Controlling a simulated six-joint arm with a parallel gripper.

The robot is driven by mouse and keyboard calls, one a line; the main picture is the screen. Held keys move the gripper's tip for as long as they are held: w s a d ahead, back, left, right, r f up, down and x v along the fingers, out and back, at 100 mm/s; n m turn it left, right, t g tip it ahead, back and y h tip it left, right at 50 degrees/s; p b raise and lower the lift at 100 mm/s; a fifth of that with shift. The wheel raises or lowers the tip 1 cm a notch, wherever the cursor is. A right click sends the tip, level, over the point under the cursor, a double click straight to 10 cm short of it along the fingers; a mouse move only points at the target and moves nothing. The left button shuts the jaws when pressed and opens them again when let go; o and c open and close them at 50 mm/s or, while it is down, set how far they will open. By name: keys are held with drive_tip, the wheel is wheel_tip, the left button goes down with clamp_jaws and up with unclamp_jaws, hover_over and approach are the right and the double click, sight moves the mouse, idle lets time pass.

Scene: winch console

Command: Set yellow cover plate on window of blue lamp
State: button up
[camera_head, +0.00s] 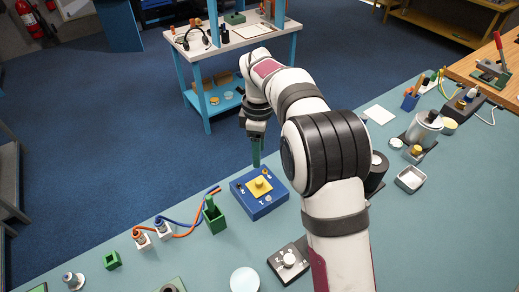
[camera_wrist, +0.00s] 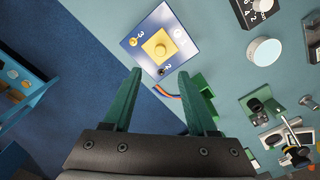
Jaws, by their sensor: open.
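The yellow cover plate (camera_head: 259,187) lies on the middle of the top face of a blue box (camera_head: 266,208), which I take to be the blue lamp. A small raised yellow knob shows on the plate. The wrist view shows the plate (camera_wrist: 158,44) and the box (camera_wrist: 137,49) too. No window shows; the plate would hide anything under it. My gripper (camera_head: 257,153) points down above the far side of the box. In the wrist view its green fingers (camera_wrist: 160,74) are spread and empty, with the plate beyond their tips and apart from them.
On the box are a small yellowish part and dark and grey parts around the plate. A green holder (camera_head: 215,216) stands close left of the box, with orange and blue cables beyond. A black dial box (camera_head: 288,262) and a white disc (camera_head: 244,280) lie nearer. The table edge runs behind the box.

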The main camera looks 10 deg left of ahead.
drive_tip(key=s+d+r+m, duration=0.7)
drive_tip(key=s+d+m, duration=0.1)
drive_tip(key=s+d, duration=0.15)
drive_tip(key=s+d+f+m+y, duration=0.1)
drive_tip(key=s+d+m, duration=0.2)
drive_tip(key=s+m, duration=0.4)
drive_tip(key=s+d+f+m, duration=0.1)
drive_tip(key=s+d+m, duration=0.2)
drive_tip(key=s+m, duration=0.5)
drive_tip(key=s, duration=0.8)
drive_tip(key=shift+f+m+y, duration=0.3)
drive_tip(key=shift+f+y, duration=0.1)
drive_tip(key=shift+d, duration=0.1)
